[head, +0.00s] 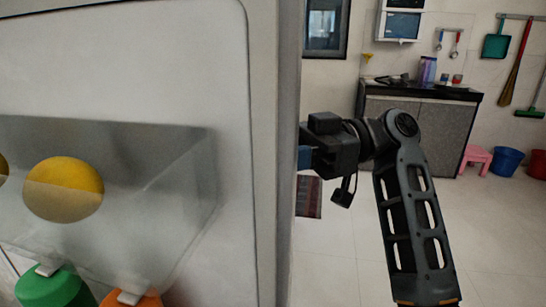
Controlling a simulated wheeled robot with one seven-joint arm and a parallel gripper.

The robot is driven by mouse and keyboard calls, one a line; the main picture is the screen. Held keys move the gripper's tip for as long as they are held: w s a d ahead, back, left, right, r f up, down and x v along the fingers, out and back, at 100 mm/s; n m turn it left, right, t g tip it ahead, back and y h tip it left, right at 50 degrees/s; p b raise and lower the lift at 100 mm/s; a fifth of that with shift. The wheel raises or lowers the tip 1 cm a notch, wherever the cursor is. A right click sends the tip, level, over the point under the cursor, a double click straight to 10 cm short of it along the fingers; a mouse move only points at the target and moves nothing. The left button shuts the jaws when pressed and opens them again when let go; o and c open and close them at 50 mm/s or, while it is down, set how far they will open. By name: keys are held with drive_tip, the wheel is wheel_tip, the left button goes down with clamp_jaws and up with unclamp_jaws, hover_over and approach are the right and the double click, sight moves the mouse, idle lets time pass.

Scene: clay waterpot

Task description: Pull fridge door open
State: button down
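The fridge door (225,90) fills the left side of the head view. Its inner face is towards me, so the door stands open; how wide I cannot tell. A clear door shelf (160,160) on it holds a round yellow thing (65,188). My gripper (325,150) is just right of the door's edge, on the door's far side. Its fingertips are hidden behind that edge, so I cannot see whether they are open, shut or touching the door. The handle is not visible.
A green-topped item (52,290) and an orange-topped item (135,299) sit below the shelf. A grey counter (425,125), pink stool (475,158) and blue bucket (507,160) stand along the back wall. Tiled floor at right is clear.

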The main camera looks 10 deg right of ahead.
drive_tip(key=shift+w+a, duration=0.15)
drive_tip(key=shift+a, duration=0.1)
drive_tip(key=c, duration=1)
unclamp_jaws()
drive_tip(key=shift+c, duration=0.2)
drive_tip(key=shift+d, duration=0.1)
drive_tip(key=v, duration=0.7)
drive_tip(key=shift+w+d, duration=0.15)
drive_tip(key=shift+d, duration=0.2)
